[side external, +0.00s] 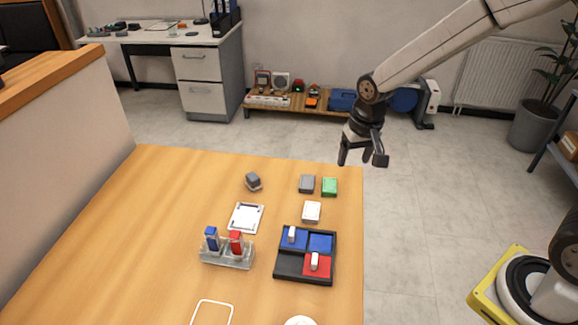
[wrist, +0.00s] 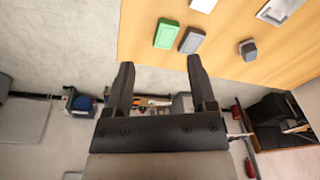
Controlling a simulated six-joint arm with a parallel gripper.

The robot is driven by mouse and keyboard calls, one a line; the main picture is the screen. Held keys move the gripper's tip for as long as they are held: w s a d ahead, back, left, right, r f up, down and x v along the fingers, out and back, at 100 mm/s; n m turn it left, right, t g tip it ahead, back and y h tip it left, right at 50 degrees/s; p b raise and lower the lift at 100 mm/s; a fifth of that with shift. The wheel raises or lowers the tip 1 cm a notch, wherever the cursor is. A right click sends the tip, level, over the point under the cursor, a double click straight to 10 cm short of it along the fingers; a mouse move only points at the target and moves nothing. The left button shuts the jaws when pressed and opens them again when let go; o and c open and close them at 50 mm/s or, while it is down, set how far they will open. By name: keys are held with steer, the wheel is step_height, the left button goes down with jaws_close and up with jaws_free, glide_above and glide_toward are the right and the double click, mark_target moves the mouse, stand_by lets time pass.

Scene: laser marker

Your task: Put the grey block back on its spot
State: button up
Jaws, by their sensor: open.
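Two grey pieces lie on the wooden table. A flat grey block (side external: 307,183) is beside the green block (side external: 329,187); it also shows in the wrist view (wrist: 191,40). A darker grey block (side external: 253,181) sits apart to the left, seemingly on a small grey base; it shows in the wrist view (wrist: 248,50). A white plate with dark corner marks (side external: 245,218) lies bare nearer the camera; which place is the block's spot is not clear. My gripper (side external: 362,158) is open and empty, above and beyond the table's far right corner, apart from all blocks (wrist: 160,62).
A white block (side external: 312,212) lies near the grey one. A black tray (side external: 288,277) with blue and red squares holds small white pieces. A clear holder (side external: 226,259) carries upright blue and red pieces. The table's left side is clear.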

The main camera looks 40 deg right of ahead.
steer(key=s+d+n+t, duration=0.1)
steer(key=s+n, duration=0.3)
steer(key=s, duration=0.9)
steer(key=shift+f, duration=0.35)
